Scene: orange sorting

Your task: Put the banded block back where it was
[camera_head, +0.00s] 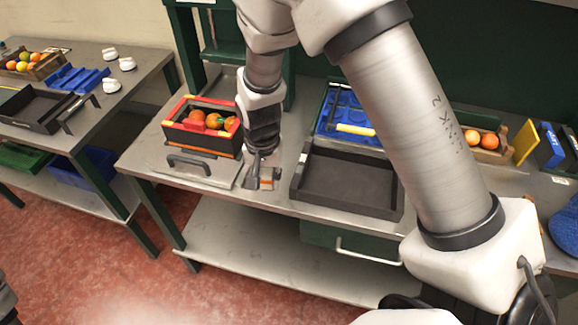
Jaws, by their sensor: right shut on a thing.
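My right gripper (259,172) points down at the front part of the middle workbench, between the red-and-black crate and the dark tray. It is shut on a small grey block with an orange band (268,183), the banded block. The block is low, at the bench top near its front edge; I cannot tell whether it touches the surface. The fingers hide part of it. My left gripper is not in view.
Left of the gripper, a red-and-black crate (188,138) holds oranges, behind a dark handle (189,164) on a plate. An empty dark tray (350,182) lies to the right. A blue rack (345,112) stands behind it. My right arm hides much of the bench's right part.

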